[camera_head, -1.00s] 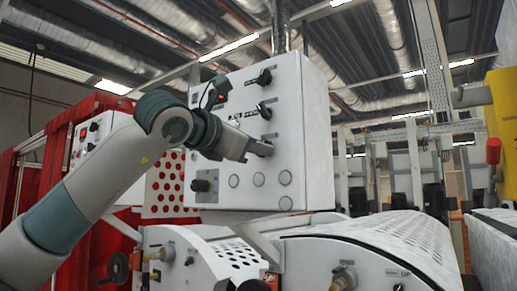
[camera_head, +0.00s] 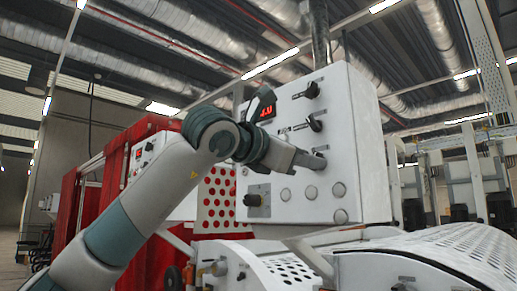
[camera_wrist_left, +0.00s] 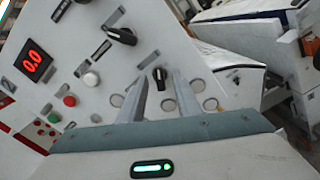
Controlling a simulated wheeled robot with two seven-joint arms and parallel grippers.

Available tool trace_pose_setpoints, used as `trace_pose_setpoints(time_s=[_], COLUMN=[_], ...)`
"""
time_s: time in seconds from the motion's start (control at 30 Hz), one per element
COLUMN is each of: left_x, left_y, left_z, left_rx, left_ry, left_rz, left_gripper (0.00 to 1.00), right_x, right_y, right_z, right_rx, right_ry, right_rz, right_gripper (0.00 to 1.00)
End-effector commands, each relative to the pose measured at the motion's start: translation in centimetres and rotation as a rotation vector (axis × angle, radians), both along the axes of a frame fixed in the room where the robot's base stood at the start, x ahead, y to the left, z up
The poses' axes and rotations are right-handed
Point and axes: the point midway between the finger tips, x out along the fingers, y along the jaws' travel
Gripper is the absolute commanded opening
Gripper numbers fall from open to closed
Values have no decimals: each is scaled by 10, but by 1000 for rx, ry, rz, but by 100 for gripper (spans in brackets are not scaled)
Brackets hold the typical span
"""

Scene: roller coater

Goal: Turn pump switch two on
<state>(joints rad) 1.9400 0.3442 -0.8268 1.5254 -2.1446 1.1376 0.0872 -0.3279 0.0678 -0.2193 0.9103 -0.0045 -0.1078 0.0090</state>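The white control panel (camera_head: 350,190) carries black rotary switches in a column: an upper one (camera_head: 312,90), a middle one (camera_head: 315,125) and a lower one hidden behind my gripper in the head view. Their labels are too small to read, so I cannot tell which is pump switch two. My left gripper (camera_head: 317,162) is at the lower switch. In the left wrist view its two fingers (camera_wrist_left: 161,84) are apart, with the lower black switch (camera_wrist_left: 160,74) showing between their tips. Whether they touch it is unclear. A larger switch (camera_wrist_left: 121,35) sits up and left. My right gripper is not in view.
A red digital display (camera_wrist_left: 34,60) reads 0.0. Red (camera_wrist_left: 70,101) and white (camera_wrist_left: 91,79) buttons are near it. A separate black knob (camera_head: 253,200) is at the panel's lower left. Perforated covers (camera_head: 450,245) lie below, right of the panel.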

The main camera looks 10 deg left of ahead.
Motion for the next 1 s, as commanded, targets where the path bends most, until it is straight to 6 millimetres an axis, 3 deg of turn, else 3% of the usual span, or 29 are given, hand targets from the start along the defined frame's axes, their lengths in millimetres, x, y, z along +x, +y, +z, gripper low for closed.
trace_pose_setpoints(time_s=[0.13,0.47,0.73,1.0], left_x=[-15,-61,-104,-126], left_y=[11,45,75,91], left_z=[-2,-3,-2,0], left_rx=[-1,1,0,0], left_ry=[-5,-4,-5,-3], left_rz=[1,2,1,1], left_gripper=[30,30,30,30], right_x=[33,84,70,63], right_y=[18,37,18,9], right_z=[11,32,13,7], right_rx=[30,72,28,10], right_ry=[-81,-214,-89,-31], right_rz=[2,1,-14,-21], right_gripper=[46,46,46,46])
